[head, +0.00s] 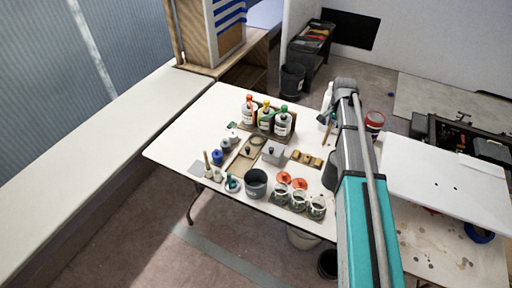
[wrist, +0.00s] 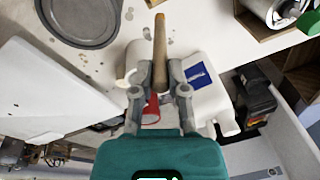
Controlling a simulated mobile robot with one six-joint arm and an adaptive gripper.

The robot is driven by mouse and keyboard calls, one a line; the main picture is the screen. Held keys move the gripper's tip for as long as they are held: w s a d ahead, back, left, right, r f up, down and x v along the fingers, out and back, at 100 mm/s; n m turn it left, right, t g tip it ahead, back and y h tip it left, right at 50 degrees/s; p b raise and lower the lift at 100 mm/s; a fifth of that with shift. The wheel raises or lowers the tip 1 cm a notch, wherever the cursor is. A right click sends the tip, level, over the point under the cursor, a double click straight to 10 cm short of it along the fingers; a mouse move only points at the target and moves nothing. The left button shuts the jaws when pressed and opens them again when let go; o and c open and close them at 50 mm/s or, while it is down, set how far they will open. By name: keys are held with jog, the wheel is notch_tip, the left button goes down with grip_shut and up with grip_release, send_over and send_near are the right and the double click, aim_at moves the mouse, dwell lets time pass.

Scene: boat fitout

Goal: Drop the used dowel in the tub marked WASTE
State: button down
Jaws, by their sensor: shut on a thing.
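In the wrist view my gripper (wrist: 160,88) is shut on a wooden dowel (wrist: 160,45). The dowel is light brown with a darker tip and points away from my gripper, above the white table. An open dark grey tub (head: 256,183) stands at the table's front edge, left of my arm. No WASTE marking is readable in either view, so I cannot tell which container bears it.
Several jars (head: 298,200) with orange lids beside them stand near the grey tub. Capped bottles (head: 265,120) stand in a holder behind.

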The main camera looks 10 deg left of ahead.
notch_tip(320, 180, up, 6)
jog(key=p, duration=0.5)
jog(key=shift+d, duration=0.1)
